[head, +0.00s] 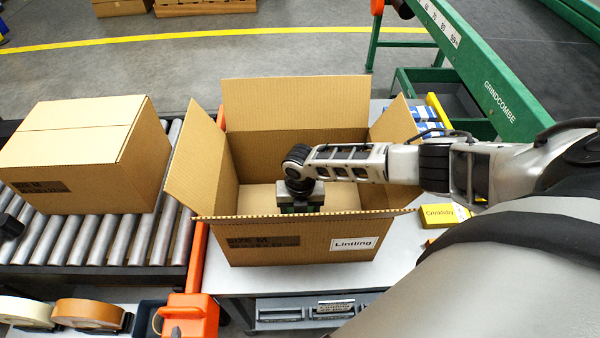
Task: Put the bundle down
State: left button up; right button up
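An open cardboard box (290,240) with a white "Lintling" label stands on the grey table, its flaps spread outward. My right arm reaches in from the right, over the box's right side. My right gripper (300,205) points down inside the box, near its front wall. The front wall hides the fingertips, so I cannot tell whether they are open or shut. No bundle can be made out for certain; anything under the gripper is hidden. Bare box floor (256,198) shows beside the gripper.
A closed carton (80,155) sits on the roller conveyor (110,238) at left. An orange tape dispenser (190,315) and tape rolls (88,314) are at front left. A yellow carton (443,215) lies right of the box. A green machine frame (480,75) stands at back right.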

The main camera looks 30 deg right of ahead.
jog(key=shift+f, duration=0.2)
jog(key=o, duration=1.1)
jog(key=shift+r, duration=0.1)
jog(key=shift+c, duration=0.2)
pick_arm(q)
jog(key=shift+f, duration=0.1)
pick_arm(e)
jog(key=shift+r, duration=0.5)
pick_arm(q)
jog(key=shift+a+r+p, duration=0.15)
jog(key=shift+r+p, duration=0.05)
jog(key=shift+p, duration=0.25)
pick_arm(e)
notch_tip(320, 180, up, 11)
jog(key=shift+r, duration=0.2)
